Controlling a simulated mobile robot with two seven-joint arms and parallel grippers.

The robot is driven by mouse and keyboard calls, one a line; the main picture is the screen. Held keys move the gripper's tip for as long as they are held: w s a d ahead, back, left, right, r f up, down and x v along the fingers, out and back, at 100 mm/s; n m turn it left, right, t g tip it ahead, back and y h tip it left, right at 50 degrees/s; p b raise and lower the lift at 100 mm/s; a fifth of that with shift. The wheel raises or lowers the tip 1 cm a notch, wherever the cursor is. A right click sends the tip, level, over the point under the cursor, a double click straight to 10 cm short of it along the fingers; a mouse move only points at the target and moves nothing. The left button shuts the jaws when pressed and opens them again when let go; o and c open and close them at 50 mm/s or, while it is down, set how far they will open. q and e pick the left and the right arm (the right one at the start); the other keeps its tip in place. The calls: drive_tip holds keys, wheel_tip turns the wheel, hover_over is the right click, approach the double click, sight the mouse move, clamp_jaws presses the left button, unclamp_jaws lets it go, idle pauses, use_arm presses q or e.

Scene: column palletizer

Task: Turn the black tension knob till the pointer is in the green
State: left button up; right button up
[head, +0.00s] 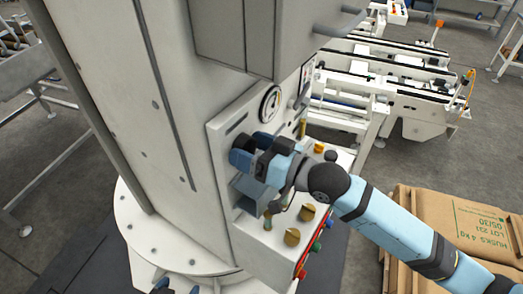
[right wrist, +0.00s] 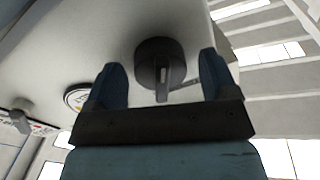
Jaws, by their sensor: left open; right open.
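The black tension knob (head: 240,159) is on the front of the white control box, partly hidden by my right gripper (head: 251,147). In the right wrist view the knob (right wrist: 153,62) is between the two open fingers, with a visible gap on each side. A round gauge (head: 270,103) with a white face is above the knob. Its pointer and any green zone are too small to read. The gauge also shows nearly edge-on in the right wrist view (right wrist: 76,98). My left gripper (head: 177,288) is open at the bottom edge, mostly cut off, away from the box.
The control box (head: 225,128) is on a large white column (head: 120,90). Brass knobs (head: 292,237) and coloured buttons (head: 316,247) are below and right of my right gripper. Brown sacks (head: 460,225) are stacked at the right. A white conveyor (head: 400,75) stands behind.

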drive_tip(key=b+v, duration=0.3)
drive_tip(key=v, duration=1)
drive_tip(key=shift+s+d, duration=0.25)
drive_tip(key=shift+d, duration=0.1)
drive_tip(key=shift+f, duration=0.1)
